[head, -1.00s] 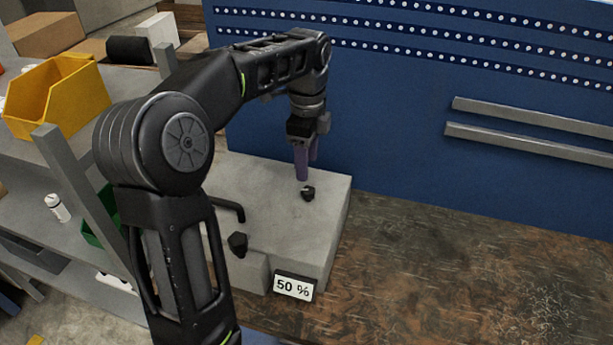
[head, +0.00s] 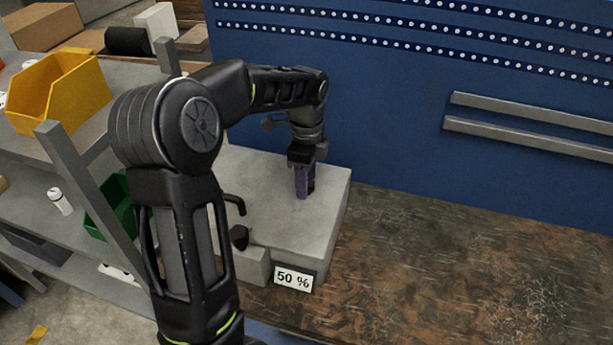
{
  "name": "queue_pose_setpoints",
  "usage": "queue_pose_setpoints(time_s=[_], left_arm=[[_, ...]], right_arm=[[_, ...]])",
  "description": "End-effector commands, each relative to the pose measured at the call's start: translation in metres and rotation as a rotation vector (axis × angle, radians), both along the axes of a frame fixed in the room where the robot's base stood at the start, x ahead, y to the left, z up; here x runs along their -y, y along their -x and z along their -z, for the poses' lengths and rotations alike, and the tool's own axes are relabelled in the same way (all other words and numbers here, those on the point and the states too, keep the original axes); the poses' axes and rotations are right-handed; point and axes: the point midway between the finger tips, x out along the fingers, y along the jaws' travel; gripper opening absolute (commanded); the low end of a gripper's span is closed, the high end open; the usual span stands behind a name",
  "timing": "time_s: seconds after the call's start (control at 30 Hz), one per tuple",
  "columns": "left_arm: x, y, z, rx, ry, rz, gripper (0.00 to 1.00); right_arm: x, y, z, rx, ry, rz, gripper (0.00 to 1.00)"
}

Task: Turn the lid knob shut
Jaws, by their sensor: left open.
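A grey box (head: 262,172) with a flat lid-like top stands on the bench. A small black knob (head: 312,186) on its top is mostly hidden behind the purple fingers of my left gripper (head: 304,184). The gripper points down with its fingertips low at this knob. It is open; I cannot tell whether the fingers touch the knob. A second black knob (head: 239,236) sits at the box's front left, partly behind my arm. A black handle (head: 237,204) is near it. My right gripper is not in view.
A sign reading "50 %" (head: 293,279) is on the box's front. The brown bench top (head: 450,255) to the right is clear. A blue perforated wall (head: 400,110) stands behind. Shelves at left hold a yellow bin (head: 60,90) and a green bin (head: 108,208).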

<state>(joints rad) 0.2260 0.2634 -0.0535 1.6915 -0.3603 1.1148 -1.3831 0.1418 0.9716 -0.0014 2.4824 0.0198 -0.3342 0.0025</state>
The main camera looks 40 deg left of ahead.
Motion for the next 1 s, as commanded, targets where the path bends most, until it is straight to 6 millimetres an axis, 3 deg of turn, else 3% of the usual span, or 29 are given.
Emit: queue_pose_setpoints(time_s=[0.17, 0.77, 1.0], left_arm=[[0.0, -0.0001, 0.0, 0.0, 0.0, 0.0, 0.5], [0.0, -0.0002, -0.0005, 0.001, 0.0, 0.0, 0.01], [0.0001, -0.0003, -0.0005, 0.001, 0.0, 0.0, 0.0]], right_arm=[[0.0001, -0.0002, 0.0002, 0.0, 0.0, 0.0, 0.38], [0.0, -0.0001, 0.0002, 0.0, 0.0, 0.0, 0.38], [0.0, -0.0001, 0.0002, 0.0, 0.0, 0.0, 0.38]])
